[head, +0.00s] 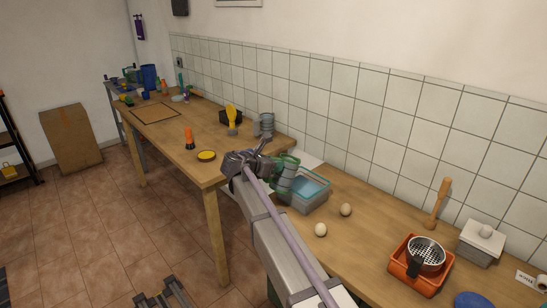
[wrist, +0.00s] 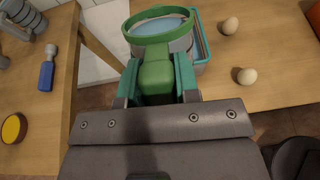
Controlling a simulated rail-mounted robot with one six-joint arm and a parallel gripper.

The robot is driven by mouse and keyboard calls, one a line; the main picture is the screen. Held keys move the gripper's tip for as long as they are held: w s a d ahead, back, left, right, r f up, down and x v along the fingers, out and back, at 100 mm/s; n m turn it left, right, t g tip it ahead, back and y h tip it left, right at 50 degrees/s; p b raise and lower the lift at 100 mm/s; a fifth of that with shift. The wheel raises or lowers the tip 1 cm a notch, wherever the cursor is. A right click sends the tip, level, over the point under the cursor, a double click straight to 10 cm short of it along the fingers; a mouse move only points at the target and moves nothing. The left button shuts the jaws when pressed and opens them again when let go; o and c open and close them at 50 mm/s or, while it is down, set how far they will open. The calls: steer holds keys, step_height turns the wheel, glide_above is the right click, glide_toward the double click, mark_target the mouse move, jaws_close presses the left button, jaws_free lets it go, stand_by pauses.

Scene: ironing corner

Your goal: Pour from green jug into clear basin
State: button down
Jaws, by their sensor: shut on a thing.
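The green jug (head: 285,178) has a green rim and handle and a paler body. In the wrist view my gripper (wrist: 157,82) is shut on the green handle, and the jug's round rim (wrist: 131,37) shows just beyond the fingers. Pale blue shows inside the rim; I cannot tell if it is the jug's liquid. My gripper (head: 270,168) also shows in the head view, at the jug's left. The clear basin (head: 312,204), a box with a bluish top, stands on the counter right beside the jug. In the wrist view the basin (wrist: 201,52) is mostly hidden behind the jug.
Two eggs (head: 320,230) (head: 346,210) lie right of the basin. An orange container (head: 405,281) with a metal strainer (head: 427,252) stands farther right. On the left table are a yellow-topped tin (head: 206,156), an orange-and-black item (head: 189,139) and a grey ribbed object (head: 267,124).

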steer(key=shift+w+d+f+g+y+p, duration=0.15)
steer(key=shift+f+g+y+p, duration=0.1)
steer(key=shift+f+g+y, duration=0.15)
steer(key=shift+w+d+f+g+y+p, duration=0.2)
steer(key=shift+f+g+y, duration=0.15)
steer(key=shift+y, duration=0.15)
steer(key=shift+s+a+f, duration=0.1)
steer(key=shift+f, duration=0.1)
steer(key=shift+f+b, duration=0.25)
steer(key=shift+b, duration=0.25)
steer(key=shift+w+d+r+g+y+p, duration=0.2)
steer(key=shift+d+r+g+y+p, duration=0.25)
steer(key=shift+p, duration=0.7)
steer(key=shift+w+r+g+y+p, duration=0.15)
steer(key=shift+r+y+p, duration=0.35)
steer(key=shift+p, duration=0.6)
steer(key=shift+w+d+r+g+y+p, duration=0.25)
steer(key=shift+r+p, duration=0.4)
steer(key=shift+p, duration=0.5)
stand_by(3.0)
